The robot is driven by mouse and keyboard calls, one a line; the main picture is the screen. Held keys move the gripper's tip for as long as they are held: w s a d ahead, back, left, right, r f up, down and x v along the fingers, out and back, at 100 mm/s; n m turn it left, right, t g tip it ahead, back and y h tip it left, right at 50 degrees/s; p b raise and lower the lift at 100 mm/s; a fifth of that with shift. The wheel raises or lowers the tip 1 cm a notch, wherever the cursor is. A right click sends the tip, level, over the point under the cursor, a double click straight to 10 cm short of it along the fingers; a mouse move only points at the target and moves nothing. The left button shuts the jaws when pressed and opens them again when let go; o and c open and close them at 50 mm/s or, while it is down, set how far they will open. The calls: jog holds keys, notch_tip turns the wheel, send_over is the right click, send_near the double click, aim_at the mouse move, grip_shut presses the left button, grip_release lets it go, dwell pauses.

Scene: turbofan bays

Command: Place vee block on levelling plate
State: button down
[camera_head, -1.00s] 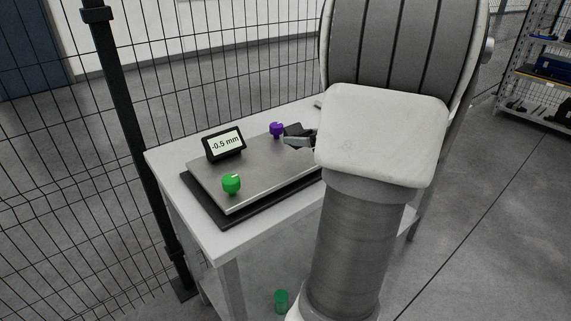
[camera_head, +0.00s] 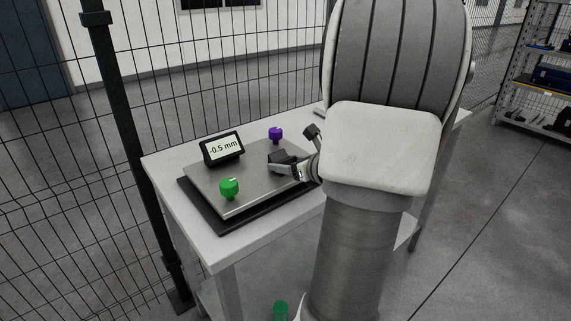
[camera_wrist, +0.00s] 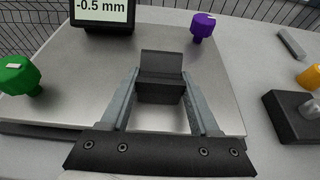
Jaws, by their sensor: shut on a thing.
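The vee block (camera_wrist: 161,66) is a dark grey block between the two fingers of my gripper (camera_wrist: 160,88), which is shut on it. In the head view the dark block (camera_head: 281,157) and my gripper (camera_head: 290,168) show over the right part of the levelling plate (camera_head: 240,182). The plate is a grey metal slab on a dark base, and it fills much of the wrist view (camera_wrist: 70,85). Whether the block touches the plate or is just above it, I cannot tell. My arm hides the plate's right end in the head view.
A display reading -0.5 mm (camera_head: 222,148) stands at the plate's back edge. A green knob (camera_head: 229,188) and a purple knob (camera_head: 275,134) rise at its corners. In the wrist view, a dark block (camera_wrist: 292,118), an orange knob (camera_wrist: 311,77) and a grey bar (camera_wrist: 291,43) lie to the right.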

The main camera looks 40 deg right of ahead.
jog(key=shift+c, duration=0.6)
grip_release()
jog(key=shift+f, duration=0.1)
jog(key=shift+s+r+p, duration=0.2)
jog(key=shift+r+p, duration=0.1)
jog(key=shift+r, duration=0.05)
jog(key=p+v, duration=0.2)
jog(key=v, duration=0.9)
jog(key=shift+s, duration=0.3)
jog(key=shift+a, duration=0.1)
